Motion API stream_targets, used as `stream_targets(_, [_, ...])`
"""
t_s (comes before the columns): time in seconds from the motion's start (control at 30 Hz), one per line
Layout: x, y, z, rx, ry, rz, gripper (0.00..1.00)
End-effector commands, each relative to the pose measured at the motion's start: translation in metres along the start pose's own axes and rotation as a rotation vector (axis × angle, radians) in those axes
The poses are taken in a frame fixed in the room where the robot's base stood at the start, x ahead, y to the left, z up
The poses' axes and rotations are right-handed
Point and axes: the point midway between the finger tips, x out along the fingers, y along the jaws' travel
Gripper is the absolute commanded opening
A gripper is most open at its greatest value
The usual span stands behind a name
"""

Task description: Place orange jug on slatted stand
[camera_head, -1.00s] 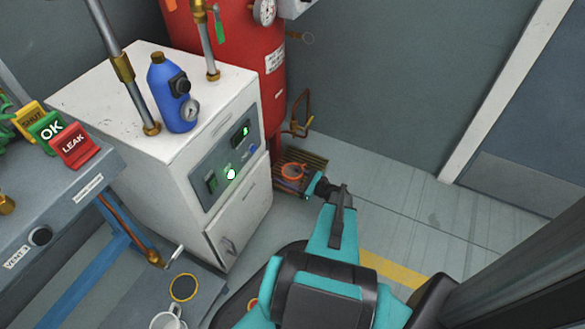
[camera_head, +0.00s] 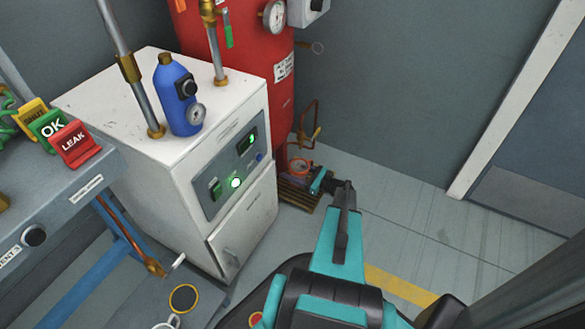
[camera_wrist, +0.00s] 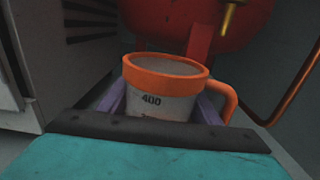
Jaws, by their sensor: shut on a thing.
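The orange jug (camera_wrist: 165,90) has an orange rim, an orange handle on its right and a pale body marked 400. It stands upright between the purple fingers of my gripper (camera_wrist: 163,108), which is shut on it. In the head view the jug (camera_head: 300,167) shows as a small orange ring at the tip of my gripper (camera_head: 308,178). The slatted stand (camera_head: 297,197) is a low brown slatted platform on the floor by the red tank. The jug appears over the stand; I cannot tell whether they touch.
The white cabinet (camera_head: 235,225) stands left of the stand, with a blue bottle (camera_head: 180,95) on top. The red tank (camera_head: 240,45) is behind, with a copper pipe (camera_head: 308,122) on its right. The floor to the right (camera_head: 410,215) is clear.

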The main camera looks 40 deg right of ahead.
Motion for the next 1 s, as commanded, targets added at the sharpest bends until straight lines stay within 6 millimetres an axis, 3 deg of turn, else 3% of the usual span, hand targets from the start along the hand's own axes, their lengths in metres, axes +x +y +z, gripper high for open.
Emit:
stream_targets(0.1, [0.01,-0.021,-0.005,-0.003,-0.001,0.0,0.33])
stream_targets(0.3, [0.021,-0.044,-0.006,-0.002,0.0,0.0,0.33])
stream_targets(0.8, [0.025,-0.05,-0.005,0.0,0.0,0.001,0.33])
stream_targets(1.0, [0.032,-0.063,-0.011,0.0,0.0,0.002,0.33])
